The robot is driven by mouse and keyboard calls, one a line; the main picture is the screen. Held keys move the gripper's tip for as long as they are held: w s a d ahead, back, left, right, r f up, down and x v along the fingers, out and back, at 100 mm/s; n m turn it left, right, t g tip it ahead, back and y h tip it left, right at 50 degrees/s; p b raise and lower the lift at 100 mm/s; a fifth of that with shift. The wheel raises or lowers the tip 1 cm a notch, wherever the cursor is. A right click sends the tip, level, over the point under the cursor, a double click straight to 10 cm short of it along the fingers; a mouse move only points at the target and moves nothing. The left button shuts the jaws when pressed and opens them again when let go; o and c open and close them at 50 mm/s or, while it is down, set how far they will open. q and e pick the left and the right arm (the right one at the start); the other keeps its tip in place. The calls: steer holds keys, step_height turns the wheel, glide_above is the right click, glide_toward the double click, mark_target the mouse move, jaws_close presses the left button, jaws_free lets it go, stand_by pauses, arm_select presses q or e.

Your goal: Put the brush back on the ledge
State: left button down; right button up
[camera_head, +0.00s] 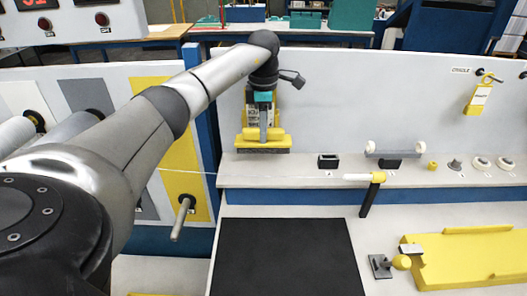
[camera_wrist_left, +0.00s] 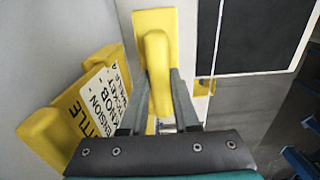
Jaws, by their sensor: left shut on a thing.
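The yellow brush (camera_head: 246,140) with dark bristles along its underside is at the left end of the white ledge (camera_head: 305,174). My left gripper (camera_head: 263,132) points down and is shut on the brush's handle. In the left wrist view the fingers (camera_wrist_left: 159,88) are on both sides of the rounded yellow handle (camera_wrist_left: 156,52), with the flat yellow brush body (camera_wrist_left: 143,20) beyond. The brush looks level, at or just above the ledge; I cannot tell if it touches. The bristles are hidden in the wrist view. My right gripper is not in view.
A yellow lettered sign (camera_wrist_left: 100,92) stands close beside the gripper. Along the ledge to the right are a black block (camera_head: 328,161), a white-ended roller (camera_head: 392,151), a yellow-and-black handle (camera_head: 377,178) and small knobs. A black mat (camera_head: 285,255) lies below. The upright panel is behind.

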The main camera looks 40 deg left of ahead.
mark_target(263, 150)
arm_select(q)
steer(key=shift+f, duration=3.25)
steer(key=shift+f, duration=0.15)
steer(key=c, duration=0.7)
jaws_free()
steer(key=shift+o, duration=0.2)
step_height(263, 150, up, 12)
steer(key=shift+r, duration=0.2)
